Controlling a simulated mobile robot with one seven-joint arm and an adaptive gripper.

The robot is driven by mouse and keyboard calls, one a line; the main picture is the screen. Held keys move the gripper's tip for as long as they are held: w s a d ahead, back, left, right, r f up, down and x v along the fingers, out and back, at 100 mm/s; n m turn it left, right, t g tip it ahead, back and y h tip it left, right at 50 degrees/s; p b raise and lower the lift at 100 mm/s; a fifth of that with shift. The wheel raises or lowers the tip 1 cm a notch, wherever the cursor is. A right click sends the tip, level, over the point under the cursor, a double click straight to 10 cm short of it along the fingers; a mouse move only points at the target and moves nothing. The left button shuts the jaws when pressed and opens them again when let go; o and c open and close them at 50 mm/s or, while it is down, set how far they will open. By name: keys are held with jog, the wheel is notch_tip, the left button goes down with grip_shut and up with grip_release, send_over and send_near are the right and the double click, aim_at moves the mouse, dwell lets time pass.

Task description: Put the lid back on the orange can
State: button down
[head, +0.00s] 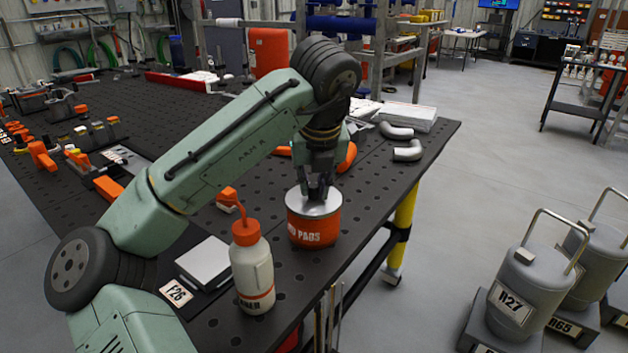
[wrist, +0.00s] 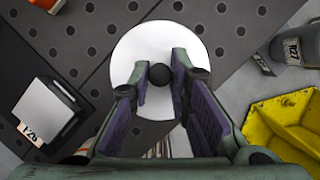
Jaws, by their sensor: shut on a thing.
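The orange can (head: 314,229), labelled PADS, stands upright near the table's right edge in the head view. The round, pale lid (head: 300,207) is at the top of the can, looking roughly level; I cannot tell whether it is fully seated. In the wrist view the lid (wrist: 133,49) shows as a white disc with a dark round knob (wrist: 160,75) at its middle. My gripper (head: 318,194) points down from above, shut on the lid by its knob. The lid hides the can in the wrist view.
A white bottle with an orange cap (head: 252,270) stands left of the can, near the front edge. A pale box (head: 204,262) lies behind it. Bent metal pipes (head: 407,151) lie farther back right. Grey canisters (head: 515,290) stand off the table at right.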

dwell(0.4)
jog(key=c, duration=1.4)
grip_release()
jog(key=shift+o, duration=0.2)
jog(key=o, duration=0.4)
jog(key=shift+r+p, duration=2.35)
jog(key=shift+p, duration=0.05)
jog(key=shift+r, duration=1.15)
